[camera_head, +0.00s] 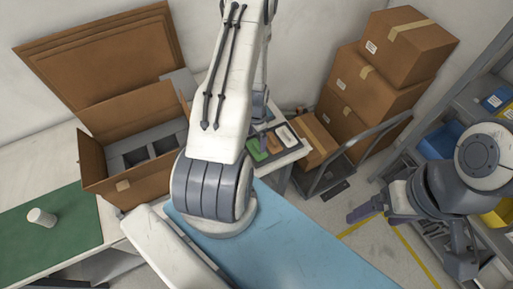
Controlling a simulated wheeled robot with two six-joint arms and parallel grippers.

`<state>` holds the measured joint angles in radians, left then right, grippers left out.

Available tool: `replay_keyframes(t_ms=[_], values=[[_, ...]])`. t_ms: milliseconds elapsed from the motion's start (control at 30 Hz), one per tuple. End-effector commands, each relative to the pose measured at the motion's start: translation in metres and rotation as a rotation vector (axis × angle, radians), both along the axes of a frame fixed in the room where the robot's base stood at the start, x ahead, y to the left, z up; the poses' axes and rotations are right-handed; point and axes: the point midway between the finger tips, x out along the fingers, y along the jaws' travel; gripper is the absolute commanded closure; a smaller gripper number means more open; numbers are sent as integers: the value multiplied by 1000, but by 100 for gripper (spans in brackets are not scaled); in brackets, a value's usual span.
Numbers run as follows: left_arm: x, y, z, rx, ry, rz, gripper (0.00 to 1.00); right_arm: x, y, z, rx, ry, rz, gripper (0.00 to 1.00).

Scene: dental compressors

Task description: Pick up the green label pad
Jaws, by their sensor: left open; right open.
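The green label pad (256,150) lies on a small side table (288,157) behind the blue surface, at the left of a row with an orange-brown item and a white one. My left gripper (262,108) is mostly hidden behind my own white arm. Only a grey part of it shows, above and close to the pads; I cannot tell whether it touches anything. My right gripper (414,238) is open and empty at the right, over the floor by the shelf, far from the green pad.
An open cardboard box (108,185) with grey dividers stands at the left. A green mat (50,240) holds a white cylinder (41,217). Stacked cartons (408,48) stand on a cart at the back. A shelf (460,95) with bins is at the right. The blue surface (300,245) is clear.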

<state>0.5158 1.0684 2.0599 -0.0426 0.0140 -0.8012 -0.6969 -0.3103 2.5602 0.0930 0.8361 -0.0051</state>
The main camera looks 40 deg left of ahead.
Motion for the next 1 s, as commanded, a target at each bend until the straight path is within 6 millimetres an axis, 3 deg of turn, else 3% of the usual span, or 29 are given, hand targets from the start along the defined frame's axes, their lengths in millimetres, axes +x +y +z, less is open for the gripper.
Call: replay_keyframes(t_ms=[333,600,633,833,1000], values=[[2,4,-49,0,-1,2,0,0,0,-31,0,0,-5,15],[2,4,-51,0,-1,4,0,0,0,-30,0,1,-6,15],[2,4,-51,0,-1,3,4,0,0,-30,0,1,-6,15],[2,3,-50,0,-1,3,80,0,0,-30,0,0,-5,15],[2,3,-50,0,-1,3,83,0,0,-30,0,0,-5,15]])
